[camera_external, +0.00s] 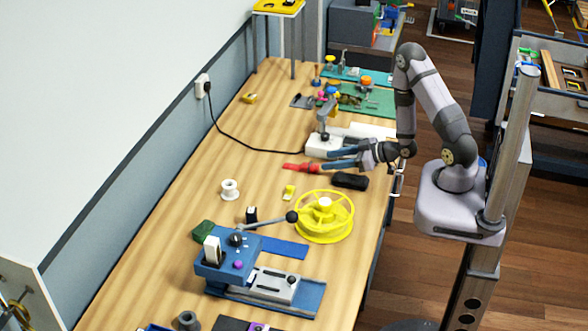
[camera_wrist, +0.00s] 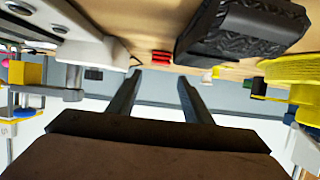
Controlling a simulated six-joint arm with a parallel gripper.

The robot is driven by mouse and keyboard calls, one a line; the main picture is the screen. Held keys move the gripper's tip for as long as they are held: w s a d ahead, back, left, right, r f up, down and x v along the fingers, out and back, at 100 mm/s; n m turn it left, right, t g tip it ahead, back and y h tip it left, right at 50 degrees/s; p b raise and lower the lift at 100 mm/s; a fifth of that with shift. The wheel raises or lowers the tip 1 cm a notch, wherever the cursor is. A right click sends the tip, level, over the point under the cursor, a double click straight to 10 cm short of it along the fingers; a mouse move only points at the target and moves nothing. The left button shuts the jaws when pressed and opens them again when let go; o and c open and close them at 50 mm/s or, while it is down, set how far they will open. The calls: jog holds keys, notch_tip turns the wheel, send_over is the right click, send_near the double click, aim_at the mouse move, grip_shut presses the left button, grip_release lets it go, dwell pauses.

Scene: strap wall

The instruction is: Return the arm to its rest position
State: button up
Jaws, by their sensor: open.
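My gripper (camera_external: 326,162) is at the end of my arm, reaching out low over the right part of the wooden table (camera_external: 165,215). Its two fingers point left, spread apart with nothing between them. In the wrist view my gripper (camera_wrist: 160,80) also shows open and empty. A red object (camera_external: 300,167) lies on the table just beyond the fingertips; in the wrist view the red object (camera_wrist: 160,56) shows past the gap between them. The wrist view appears upside down, with the tabletop along its upper edge.
A black object (camera_external: 350,181) and a yellow reel (camera_external: 338,213) lie in front of my gripper. A white-based device (camera_external: 322,146) stands close behind it. A blue strapping machine (camera_external: 228,262) with a lever is at the front. A black cable (camera_external: 245,143) runs from the wall socket.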

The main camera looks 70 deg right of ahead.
jog(key=shift+w+a+n+g+p, duration=0.2)
jog(key=shift+a+n+g+p, duration=0.2)
jog(key=shift+a+g, duration=0.3)
jog(key=shift+s+a+r+n+g+y+p, duration=0.1)
jog(key=shift+a+r+n+g+y+p, duration=0.1)
jog(key=shift+a+n+g+y+p, duration=0.45)
jog(key=s+a+r+g, duration=0.1)
jog(key=s+g, duration=0.1)
jog(key=s+r+g+h, duration=0.1)
jog(key=g, duration=0.1)
jog(key=s+a+r+g+h+p, duration=0.1)
jog(key=s+g, duration=0.1)
jog(key=shift+s+a, duration=0.35)
jog(key=s+a+r+m+g+b, duration=0.2)
jog(key=s+a+g, duration=0.3)
jog(key=s+a, duration=0.3)
jog(key=s+b, duration=0.1)
jog(key=s, duration=0.2)
jog(key=shift+s+r+y, duration=0.2)
jog(key=shift+r+y, duration=0.05)
jog(key=shift+y, duration=0.1)
